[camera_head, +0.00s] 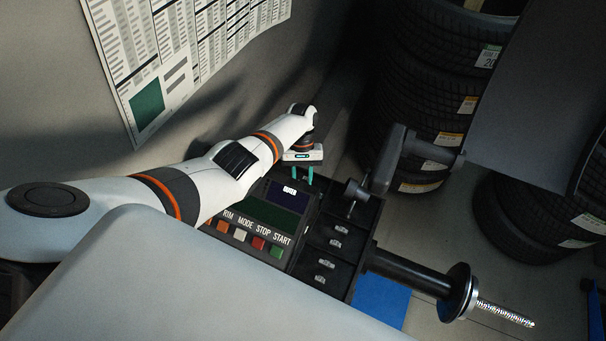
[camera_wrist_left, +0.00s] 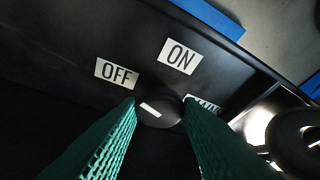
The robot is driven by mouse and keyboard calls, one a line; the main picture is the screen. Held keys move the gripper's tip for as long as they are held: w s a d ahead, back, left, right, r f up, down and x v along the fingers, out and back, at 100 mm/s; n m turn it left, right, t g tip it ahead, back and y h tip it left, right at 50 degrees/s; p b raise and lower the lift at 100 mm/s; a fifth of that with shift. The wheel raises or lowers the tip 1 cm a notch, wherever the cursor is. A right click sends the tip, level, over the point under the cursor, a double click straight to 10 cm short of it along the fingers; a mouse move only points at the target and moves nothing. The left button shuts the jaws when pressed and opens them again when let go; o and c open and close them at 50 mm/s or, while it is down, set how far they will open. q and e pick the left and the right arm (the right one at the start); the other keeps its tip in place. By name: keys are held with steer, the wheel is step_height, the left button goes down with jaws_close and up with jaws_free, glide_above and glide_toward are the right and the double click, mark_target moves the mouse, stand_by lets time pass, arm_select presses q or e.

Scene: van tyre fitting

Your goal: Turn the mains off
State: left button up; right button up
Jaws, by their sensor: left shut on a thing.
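The mains switch is a round black knob (camera_wrist_left: 165,112) with a short white mark, on a dark panel in the left wrist view. The mark lies on the knob's left part, the side nearer the OFF label (camera_wrist_left: 117,73). The ON label (camera_wrist_left: 180,57) is above the knob. A third label (camera_wrist_left: 205,104) is partly hidden by a finger. My left gripper (camera_wrist_left: 160,104) has its green fingers on either side of the knob, shut on it. In the head view my left gripper (camera_head: 303,174) points down behind the machine's console; the knob is hidden there. My right gripper is not in view.
The console (camera_head: 258,225) has a display and RIM, MODE, STOP and START buttons. Beside it are a tray of weights (camera_head: 330,238) and a threaded shaft (camera_head: 505,314). Tyre stacks (camera_head: 425,90) stand behind. A chart (camera_head: 175,50) hangs on the wall.

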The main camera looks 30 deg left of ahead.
arm_select(q)
steer(key=shift+a+r+n+t+h+p, duration=0.1)
steer(key=shift+n+t+h+p, duration=0.15)
steer(key=shift+n+p, duration=0.5)
steer(key=shift+a+r+n+t+h+p, duration=0.1)
steer(key=shift+n+t+h+p, duration=0.15)
steer(key=shift+n, duration=0.9)
steer(key=shift+f, duration=0.1)
steer(key=o, duration=1)
steer(key=shift+r, duration=0.3)
steer(key=v, duration=1.1)
steer(key=shift+a+r, duration=0.15)
steer(key=shift+a, duration=0.05)
